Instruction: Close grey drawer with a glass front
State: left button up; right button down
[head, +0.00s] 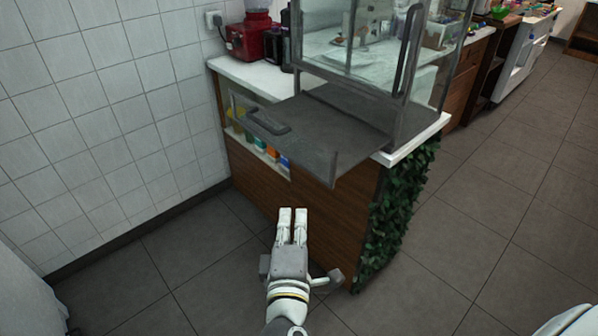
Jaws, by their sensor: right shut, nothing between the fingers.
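The grey drawer (330,116) with a glass front is pulled out from the bottom of a glass display case (340,40). Its front panel (308,155) faces the lower left, with a dark handle (262,123) on it. My right gripper (292,211) is shut and empty. In the picture it shows below the drawer front, apart from it, over the wooden side of the counter. My left gripper is not in view.
The display case stands on a white-topped wooden counter (310,205) with green foliage (393,215) at its corner. A red appliance (252,40) stands at the back by the tiled wall (105,110). The grey floor (440,245) is clear.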

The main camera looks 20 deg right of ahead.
aim_at(377, 144)
jog(key=w+d, duration=0.2)
jog(key=w, duration=0.1)
jog(key=w+d, duration=0.3)
jog(key=w+d+r, duration=0.1)
jog(key=w+d, duration=0.2)
jog(key=w, duration=0.1)
jog(key=shift+d+r, duration=0.1)
jog(key=shift+d, duration=0.05)
jog(key=w+d+p, duration=0.1)
jog(key=d, duration=0.2)
jog(key=w+d+p, duration=0.1)
jog(key=d, duration=0.3)
jog(key=w+d, duration=0.2)
jog(key=d, duration=0.2)
jog(key=shift+w+d+r+p, duration=0.1)
jog(key=shift+r+p, duration=0.1)
jog(key=shift+p, duration=0.2)
jog(key=w+d, duration=0.1)
jog(key=d, duration=0.3)
jog(key=w+d, duration=0.2)
jog(key=d, duration=0.2)
jog(key=w+d, duration=0.1)
jog(key=d, duration=0.3)
jog(key=shift+w+f, duration=0.15)
jog(key=shift+w, duration=0.05)
jog(key=shift+d, duration=0.1)
jog(key=shift+r, duration=0.2)
